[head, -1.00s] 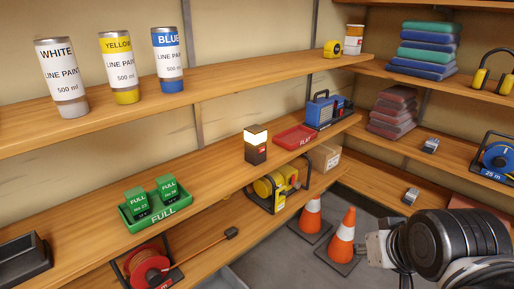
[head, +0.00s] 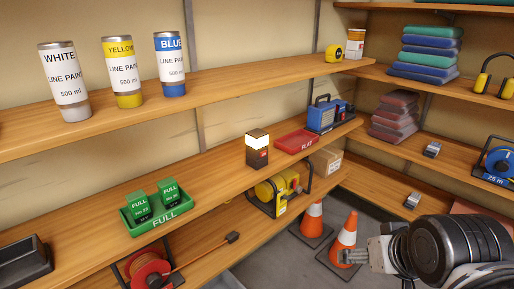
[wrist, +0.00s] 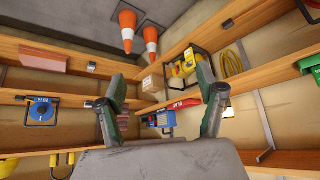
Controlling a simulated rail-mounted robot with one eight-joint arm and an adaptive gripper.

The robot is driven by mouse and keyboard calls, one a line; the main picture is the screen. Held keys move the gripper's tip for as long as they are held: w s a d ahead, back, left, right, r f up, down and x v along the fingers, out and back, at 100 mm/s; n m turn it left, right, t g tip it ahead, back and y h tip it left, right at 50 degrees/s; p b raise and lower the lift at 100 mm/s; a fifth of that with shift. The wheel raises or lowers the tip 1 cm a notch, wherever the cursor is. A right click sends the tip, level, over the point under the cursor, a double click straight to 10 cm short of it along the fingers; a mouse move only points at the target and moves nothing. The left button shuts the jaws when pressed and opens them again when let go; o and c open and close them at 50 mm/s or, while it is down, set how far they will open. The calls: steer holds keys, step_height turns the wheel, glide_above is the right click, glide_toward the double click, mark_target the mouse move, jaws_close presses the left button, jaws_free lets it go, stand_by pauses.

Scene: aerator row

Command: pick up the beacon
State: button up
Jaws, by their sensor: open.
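In the head view my gripper (head: 352,257) is at the lower right, in front of the cones and well apart from the beacon.
A red tray (head: 296,142) and a blue boxed device (head: 328,114) stand right of the beacon. A green tray (head: 160,225) with two green packs is to its left. Paint cans (head: 122,73) stand on the shelf above. Orange cones (head: 343,235) stand on the floor.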

steer(key=w+a+r+n+y+p, duration=0.1)
steer(key=w+a+r, duration=0.1)
steer(key=w, duration=0.3)
steer(key=w+a+r+n+y+p, duration=0.1)
steer(key=w+a+r+n+y, duration=0.15)
steer(key=w, duration=0.25)
steer(key=n+t+y+p, duration=0.2)
steer(key=n+y+p, duration=0.1)
steer(key=n+y, duration=0.3)
glide_toward(257, 145)
steer(key=w+d+f, duration=0.2)
steer(key=shift+m, duration=0.25)
steer(key=x, duration=1.3)
steer(key=shift+w+r, duration=0.15)
steer(key=shift+r, duration=0.15)
jaws_close()
steer(key=shift+r, duration=0.1)
